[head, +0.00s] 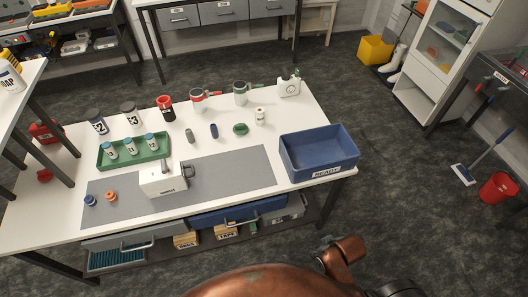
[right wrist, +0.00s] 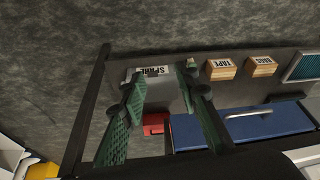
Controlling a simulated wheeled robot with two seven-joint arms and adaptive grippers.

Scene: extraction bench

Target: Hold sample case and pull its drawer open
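My left gripper is in neither view. The sample case is not in the right wrist view.
A blue bin (head: 318,152) stands at the bench's right end. A green tray (head: 134,151) with white bottles lies behind the case. Small blue and orange caps (head: 111,196) lie left of it. Jars and cups stand further back. The mat (head: 235,172) right of the case is clear.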

